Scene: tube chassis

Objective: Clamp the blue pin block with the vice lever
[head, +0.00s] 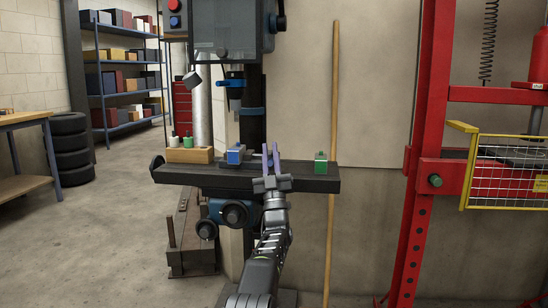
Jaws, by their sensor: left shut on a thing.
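The blue pin block (236,155) stands upright on the dark machine table (310,184), left of my gripper; it looks seated in a small vice there, but the jaws are too small to make out. My left gripper (271,160) reaches up from below to the table's front edge, just right of the blue block. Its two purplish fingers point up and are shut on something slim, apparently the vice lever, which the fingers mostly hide. My right gripper is not in view.
A green block (321,161) stands on the table's right part. A wooden holder (189,155) with small green-and-white pieces sits at its left end. The drill head (236,85) hangs above the blue block. A handwheel (235,213) is below the table. A red press frame (425,150) stands at right.

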